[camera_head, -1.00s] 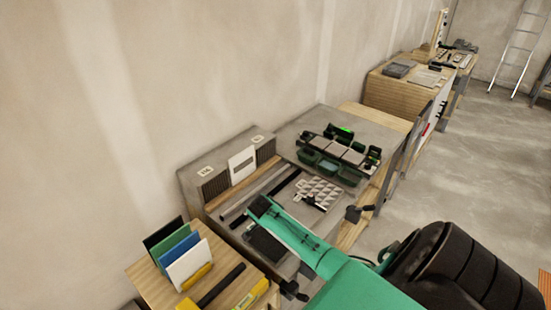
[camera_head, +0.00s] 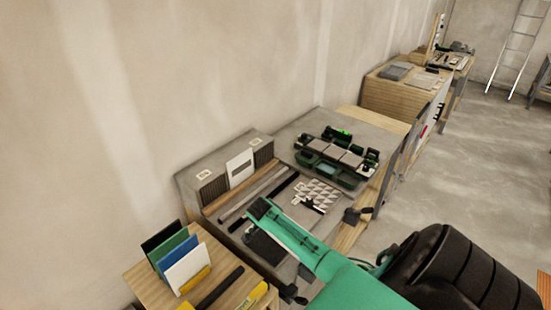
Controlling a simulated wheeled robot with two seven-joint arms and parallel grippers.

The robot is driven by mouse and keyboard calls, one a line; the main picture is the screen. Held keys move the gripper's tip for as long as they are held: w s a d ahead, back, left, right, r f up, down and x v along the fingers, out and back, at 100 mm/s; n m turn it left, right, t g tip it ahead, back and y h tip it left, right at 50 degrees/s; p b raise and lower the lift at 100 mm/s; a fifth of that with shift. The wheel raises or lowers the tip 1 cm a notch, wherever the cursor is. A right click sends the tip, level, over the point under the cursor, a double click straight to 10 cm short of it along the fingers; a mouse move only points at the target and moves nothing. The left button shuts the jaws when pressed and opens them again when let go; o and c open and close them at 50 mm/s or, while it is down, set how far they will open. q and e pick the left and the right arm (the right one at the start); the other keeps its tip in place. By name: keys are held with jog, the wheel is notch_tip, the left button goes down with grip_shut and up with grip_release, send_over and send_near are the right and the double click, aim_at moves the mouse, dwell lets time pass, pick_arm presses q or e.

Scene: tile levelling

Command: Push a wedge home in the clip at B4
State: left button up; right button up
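On the workbench, a light panel with a triangle pattern (camera_head: 318,189) lies flat, with small dark pieces (camera_head: 310,203) at its front edge. The clip at B4 and its wedge are too small to tell apart here. A green holder (camera_head: 325,169) with bins and grey tiles (camera_head: 333,152) on top stands behind the panel. A teal link of my arm reaches in from the lower right, over the near part of the bench and left of the panel. I make out no gripper fingers in this view.
A grey block (camera_head: 190,192) with slots and a white card (camera_head: 240,167) stands by the wall. Long bars (camera_head: 255,193) lie before it. Upright coloured sheets (camera_head: 178,250) stand on a wooden table (camera_head: 135,273) at the lower left. Dark clamps (camera_head: 357,216) jut from the bench edge.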

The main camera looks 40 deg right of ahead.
jog(key=shift+w+d+r, duration=0.1)
jog(key=shift+d+r, duration=0.05)
jog(key=shift+d, duration=0.4)
dwell(0.4)
jog(key=o, duration=0.9)
jog(key=shift+o, duration=0.2)
jog(key=shift+a, duration=0.1)
